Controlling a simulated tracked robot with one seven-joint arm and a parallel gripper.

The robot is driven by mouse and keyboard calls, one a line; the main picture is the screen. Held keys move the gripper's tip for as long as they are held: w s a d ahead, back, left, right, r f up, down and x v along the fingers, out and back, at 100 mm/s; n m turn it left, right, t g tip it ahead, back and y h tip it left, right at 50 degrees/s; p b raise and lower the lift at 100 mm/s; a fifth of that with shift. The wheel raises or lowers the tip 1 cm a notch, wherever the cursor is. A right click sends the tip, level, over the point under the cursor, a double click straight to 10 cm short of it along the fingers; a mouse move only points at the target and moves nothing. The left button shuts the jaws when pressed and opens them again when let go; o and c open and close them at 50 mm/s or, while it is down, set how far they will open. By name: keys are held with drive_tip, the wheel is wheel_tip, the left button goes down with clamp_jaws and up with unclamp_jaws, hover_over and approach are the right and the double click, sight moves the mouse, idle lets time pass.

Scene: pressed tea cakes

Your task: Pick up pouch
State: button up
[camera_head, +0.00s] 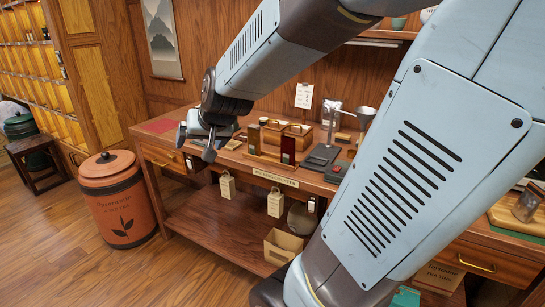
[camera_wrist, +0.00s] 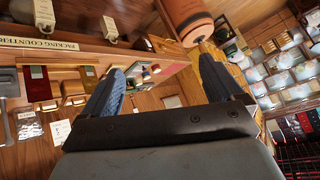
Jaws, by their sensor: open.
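My gripper (camera_head: 198,143) is open over the left end of the wooden packing counter (camera_head: 148,130). In the wrist view its two blue fingers (camera_wrist: 160,85) are spread, with nothing held between them. I cannot tell for sure which thing is the pouch. Two beige bag-like items hang below the counter front, a left one (camera_head: 227,185) and a right one (camera_head: 275,203); both also show in the wrist view, at the top left. A silvery upright packet (camera_head: 331,112) stands at the back of the counter. All of these are apart from my gripper.
Dark upright blocks, one (camera_head: 288,150) among them, stand near the counter's front edge. A red mat (camera_head: 160,126) lies at its left end. An orange drum (camera_head: 118,200) stands on the floor. An open box (camera_head: 283,246) sits on the lower shelf. My arm hides the counter's right part.

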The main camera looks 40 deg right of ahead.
drive_tip(key=w+d+f+m+t+h, duration=0.1)
drive_tip(key=w+d+f+m+h, duration=0.25)
drive_tip(key=w+d+f, duration=0.35)
drive_tip(key=m+g+h, duration=0.3)
drive_tip(key=m+h, duration=0.3)
drive_tip(key=h, duration=0.8)
approach(287, 146)
drive_tip(key=x, duration=1.2)
drive_tip(key=shift+w+d, duration=0.2)
drive_tip(key=shift+d, duration=0.15)
drive_tip(key=shift+r, duration=0.1)
drive_tip(key=shift+c, duration=0.2)
drive_tip(key=c, duration=1.3)
drive_tip(key=shift+o, duration=0.2)
